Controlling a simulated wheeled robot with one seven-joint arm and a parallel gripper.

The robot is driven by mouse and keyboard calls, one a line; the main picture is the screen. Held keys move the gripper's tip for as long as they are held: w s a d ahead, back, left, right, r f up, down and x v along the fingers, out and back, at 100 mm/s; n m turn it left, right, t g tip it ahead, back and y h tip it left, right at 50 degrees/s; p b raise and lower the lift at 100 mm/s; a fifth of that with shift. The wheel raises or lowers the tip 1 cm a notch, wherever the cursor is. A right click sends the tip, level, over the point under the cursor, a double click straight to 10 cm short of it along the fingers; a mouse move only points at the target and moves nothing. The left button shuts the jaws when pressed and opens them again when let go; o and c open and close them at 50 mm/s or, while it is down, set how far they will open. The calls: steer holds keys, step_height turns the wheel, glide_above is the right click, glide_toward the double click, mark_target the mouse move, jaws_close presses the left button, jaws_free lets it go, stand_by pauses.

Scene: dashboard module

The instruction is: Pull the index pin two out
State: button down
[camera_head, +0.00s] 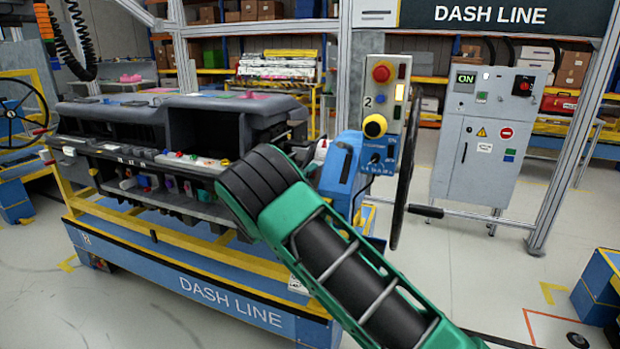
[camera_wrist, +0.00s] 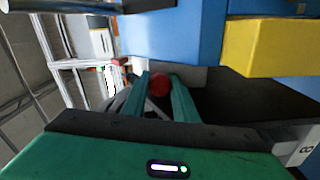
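A red ball knob (camera_wrist: 160,84), likely the head of an index pin, shows between the two teal fingers of my gripper (camera_wrist: 160,88) in the wrist view. The gap between the fingers is about as wide as the knob. I cannot tell whether they touch it. The pin's shaft is hidden, and no number shows on it. In the head view my black wrist (camera_head: 262,183) is beside the blue housing (camera_head: 342,165) at the right end of the dashboard fixture. The fingertips are hard to make out there.
The dashboard module (camera_head: 190,110) lies on the blue and yellow cart (camera_head: 190,270) to the left. A control box (camera_head: 378,95) with a red button and a yellow knob, and a handwheel (camera_head: 403,170), stand right of the blue housing. A yellow block (camera_wrist: 275,47) is close in the wrist view.

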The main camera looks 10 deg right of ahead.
steer(key=shift+f+v, duration=0.25)
steer(key=shift+v, duration=1.05)
steer(key=c, duration=1.4)
jaws_free()
steer(key=shift+r, duration=0.1)
steer(key=shift+a, duration=0.1)
steer(key=v, duration=1)
steer(key=shift+s, duration=0.25)
steer(key=shift+a, duration=0.15)
